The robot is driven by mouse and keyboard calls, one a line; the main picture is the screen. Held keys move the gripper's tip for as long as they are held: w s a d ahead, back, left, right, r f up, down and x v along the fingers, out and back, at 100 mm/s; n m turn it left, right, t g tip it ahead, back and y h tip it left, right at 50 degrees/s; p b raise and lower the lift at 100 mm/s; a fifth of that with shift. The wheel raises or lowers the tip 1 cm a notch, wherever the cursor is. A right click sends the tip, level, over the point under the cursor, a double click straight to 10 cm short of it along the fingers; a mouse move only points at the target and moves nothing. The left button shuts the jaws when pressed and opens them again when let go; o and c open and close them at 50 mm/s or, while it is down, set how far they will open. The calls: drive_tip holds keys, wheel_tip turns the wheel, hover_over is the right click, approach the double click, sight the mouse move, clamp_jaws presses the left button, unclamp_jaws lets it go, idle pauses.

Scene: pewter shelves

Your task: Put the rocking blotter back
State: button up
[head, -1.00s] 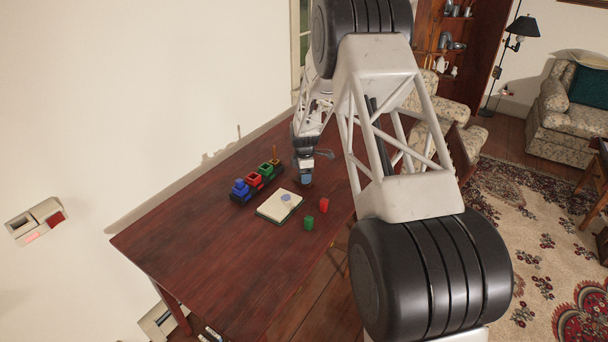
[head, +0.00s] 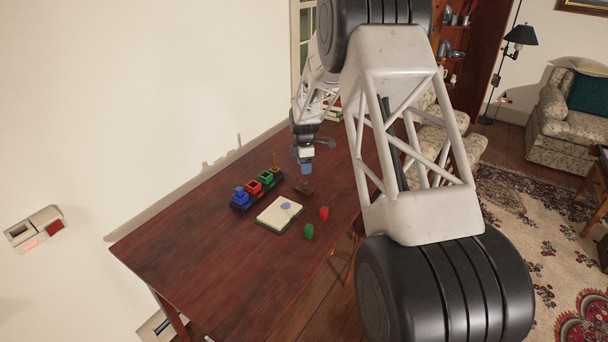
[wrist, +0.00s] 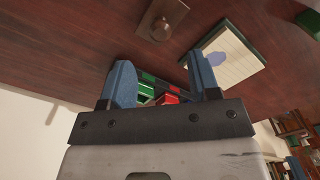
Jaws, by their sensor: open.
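The rocking blotter, a small brown wooden piece with a round knob on top, rests on the dark red table just beyond the open notebook in the head view (head: 303,187). It also shows at the top of the wrist view (wrist: 164,18). My gripper (head: 306,170) is above the table near the blotter, apart from it. In the wrist view its two blue fingers (wrist: 161,88) are spread. The blotter lies outside the space between them. Nothing is held; the red and green parts seen between the fingers belong to the toy train farther off.
A toy train (head: 258,187) with blue, red and green cars stands left of the blotter. The notebook (head: 270,222) has a bluish oval on its page. A red block (head: 323,213) and a green block (head: 309,231) sit right of it. The table's near left (head: 205,250) is clear.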

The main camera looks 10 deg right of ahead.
sight(304, 181)
drive_tip(key=shift+r, duration=2)
drive_tip(key=s+a+r+m+t, duration=0.1)
drive_tip(key=s+r+m, duration=0.3)
drive_tip(key=s+r, duration=0.85)
drive_tip(key=s+a+r+m, duration=0.1)
drive_tip(key=s+r+m, duration=0.4)
drive_tip(key=s+r, duration=0.7)
drive_tip(key=s+a+f+m+t, duration=0.1)
drive_tip(key=s+m, duration=0.8)
drive_tip(key=s, duration=2.7)
drive_tip(key=shift+s+f+t, duration=0.3)
drive_tip(key=shift+s+f, duration=0.05)
drive_tip(key=shift+f, duration=0.6)
